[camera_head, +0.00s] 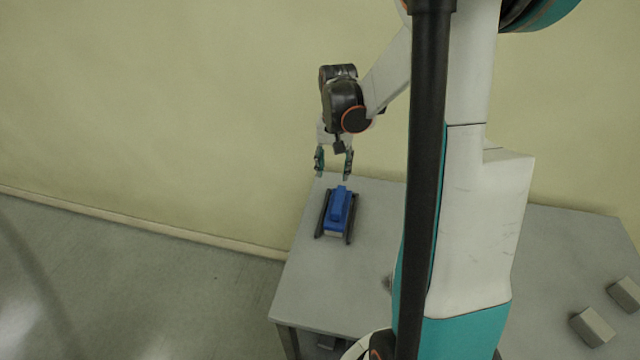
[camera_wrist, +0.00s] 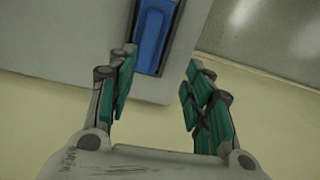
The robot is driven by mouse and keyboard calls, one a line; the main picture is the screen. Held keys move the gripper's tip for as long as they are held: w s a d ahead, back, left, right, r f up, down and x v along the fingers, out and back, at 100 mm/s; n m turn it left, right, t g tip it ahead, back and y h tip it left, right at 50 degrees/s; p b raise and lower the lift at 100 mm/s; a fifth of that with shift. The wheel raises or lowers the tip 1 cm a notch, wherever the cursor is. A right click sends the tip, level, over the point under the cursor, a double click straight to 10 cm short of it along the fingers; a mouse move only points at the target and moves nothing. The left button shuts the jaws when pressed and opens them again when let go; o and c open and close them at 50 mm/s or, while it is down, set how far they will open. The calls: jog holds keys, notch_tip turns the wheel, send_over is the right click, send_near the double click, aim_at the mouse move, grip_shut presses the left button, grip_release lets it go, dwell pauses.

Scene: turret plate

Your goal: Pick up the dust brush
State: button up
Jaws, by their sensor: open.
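The dust brush is most likely the blue block-shaped thing (camera_head: 339,207) with a raised ridge along its top. It sits between two dark rails near the left end of the grey table. In the wrist view its blue top (camera_wrist: 153,38) shows beyond the fingertips, partly cut by the upper edge. My gripper (camera_head: 334,174) is open and empty, above and behind the blue thing, at the table's back edge. In the wrist view the green-padded fingers of my gripper (camera_wrist: 158,85) are spread, apart from the blue thing. The underside of the blue thing is hidden.
The grey table (camera_head: 300,290) stands close to the yellowish wall (camera_head: 180,110). Two grey blocks (camera_head: 592,327) (camera_head: 626,293) lie at its right end. My arm and column hide the table's middle. Open floor (camera_head: 130,290) lies to the left.

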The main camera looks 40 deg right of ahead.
aim_at(339, 198)
jog(key=f+b, duration=0.1)
jog(key=f, duration=0.4)
jog(key=d+f+b, duration=0.1)
jog(key=f, duration=0.3)
jog(key=d+f+b, duration=0.1)
jog(key=f+b, duration=0.1)
jog(key=f, duration=0.3)
jog(key=shift+s+d+f, duration=0.15)
jog(key=shift+f, duration=0.2)
grip_shut()
